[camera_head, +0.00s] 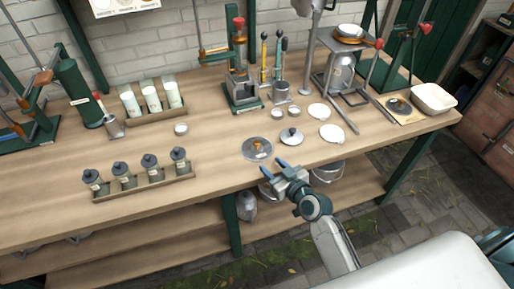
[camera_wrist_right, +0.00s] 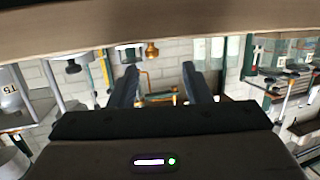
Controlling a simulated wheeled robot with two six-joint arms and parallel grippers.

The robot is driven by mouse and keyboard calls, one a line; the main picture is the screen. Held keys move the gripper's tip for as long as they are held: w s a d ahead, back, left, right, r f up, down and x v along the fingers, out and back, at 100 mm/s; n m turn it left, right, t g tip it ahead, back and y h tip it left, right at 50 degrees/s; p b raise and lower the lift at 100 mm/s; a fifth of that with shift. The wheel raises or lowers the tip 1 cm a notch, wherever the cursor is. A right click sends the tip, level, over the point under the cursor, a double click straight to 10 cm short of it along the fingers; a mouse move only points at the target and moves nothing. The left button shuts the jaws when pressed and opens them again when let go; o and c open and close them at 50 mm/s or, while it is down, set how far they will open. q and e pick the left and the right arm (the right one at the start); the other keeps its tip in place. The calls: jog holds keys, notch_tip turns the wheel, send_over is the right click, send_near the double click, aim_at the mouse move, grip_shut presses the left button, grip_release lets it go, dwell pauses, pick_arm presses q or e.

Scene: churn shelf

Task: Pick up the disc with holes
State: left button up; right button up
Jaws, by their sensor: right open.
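A flat grey metal disc (camera_head: 257,148) with an orange-brass knob lies on the wooden bench near its front edge. Holes in it are too small to make out. In the wrist view, which is upside down, its brass knob (camera_wrist_right: 152,50) shows between the finger directions, beyond the fingertips. A smaller pale disc (camera_head: 291,137) with a dark knob lies to its right. My right gripper (camera_head: 273,167) is open and empty, at the bench's front edge, just short of the grey disc and apart from it. My left gripper is out of view.
Plain white discs (camera_head: 332,133) and small round pieces (camera_head: 277,113) lie to the right and behind. A rack of dark-lidded jars (camera_head: 145,188) stands left. A green press (camera_head: 240,90) and a metal stand (camera_head: 340,70) stand behind.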

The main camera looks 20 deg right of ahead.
aim_at(259, 145)
jog(key=shift+m+t+h, duration=0.3)
jog(key=shift+t, duration=0.1)
jog(key=x, duration=0.4)
jog(key=p+x, duration=0.1)
jog(key=x, duration=0.1)
jog(key=shift+w+d+r, duration=0.35)
jog(key=shift+w, duration=0.05)
jog(key=shift+w+a, duration=0.1)
jog(key=shift+w, duration=0.4)
jog(key=shift+p+x, duration=0.55)
jog(key=shift+x, duration=1.75)
jog(key=shift+s, duration=0.1)
jog(key=shift+c, duration=0.8)
grip_shut()
